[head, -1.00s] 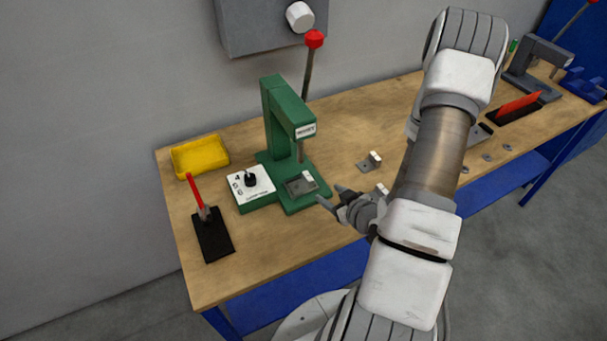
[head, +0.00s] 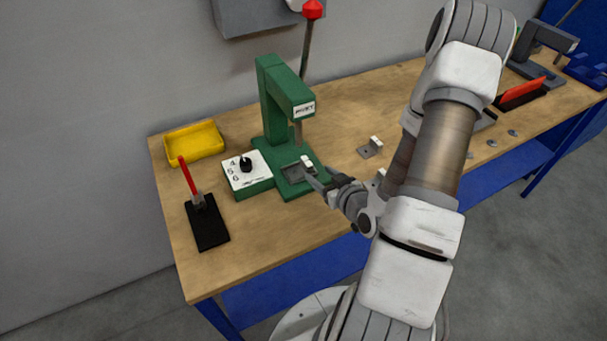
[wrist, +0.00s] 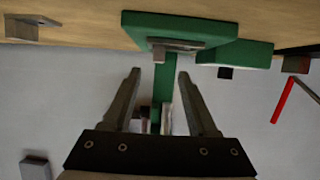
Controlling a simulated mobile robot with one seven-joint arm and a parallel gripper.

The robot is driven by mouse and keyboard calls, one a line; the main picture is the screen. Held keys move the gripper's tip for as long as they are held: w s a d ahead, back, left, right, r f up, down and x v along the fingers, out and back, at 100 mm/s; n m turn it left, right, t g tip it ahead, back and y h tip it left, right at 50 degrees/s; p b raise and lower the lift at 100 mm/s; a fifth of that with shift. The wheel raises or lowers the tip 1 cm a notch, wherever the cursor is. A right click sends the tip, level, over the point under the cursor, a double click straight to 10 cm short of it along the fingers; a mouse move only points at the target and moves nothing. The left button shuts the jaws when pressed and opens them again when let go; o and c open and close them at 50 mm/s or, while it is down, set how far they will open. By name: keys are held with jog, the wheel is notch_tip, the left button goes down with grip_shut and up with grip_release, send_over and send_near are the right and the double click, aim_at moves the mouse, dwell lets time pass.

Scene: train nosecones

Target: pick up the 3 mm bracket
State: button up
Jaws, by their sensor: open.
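Two small grey angle brackets with white tags are in the head view. One bracket (head: 296,171) lies on the base of the green press (head: 287,98); the other bracket (head: 369,150) stands on the bench right of the press. Their tags are too small to read, so I cannot tell which is 3 mm. My gripper (head: 319,175) is open and empty at the front right of the press base. In the wrist view my gripper's fingers (wrist: 159,74) point toward the press bracket (wrist: 178,46), apart from it. The other bracket (wrist: 36,22) shows at top left.
A white dial box (head: 247,173), a yellow tray (head: 194,142) and a red-handled tool on a black pad (head: 208,226) are left of the press. The press lever (head: 307,45) rises behind. A red item in a black holder (head: 520,93) and round discs (head: 491,143) are at right.

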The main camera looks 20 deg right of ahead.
aim_at(303, 158)
jog(key=shift+f+b+x, duration=0.25)
jog(key=shift+b+x, duration=1.95)
jog(key=shift+b, duration=1.4)
jog(key=shift+w+f, duration=0.1)
jog(key=shift+w, duration=0.7)
jog(key=shift+r+p+x, duration=0.15)
jog(key=shift+p+x, duration=0.1)
jog(key=shift+x, duration=1.25)
jog(key=shift+r+p+x, duration=0.15)
jog(key=shift+p+x, duration=0.05)
jog(key=shift+x, duration=1.3)
jog(key=shift+w+d, duration=0.1)
grip_shut()
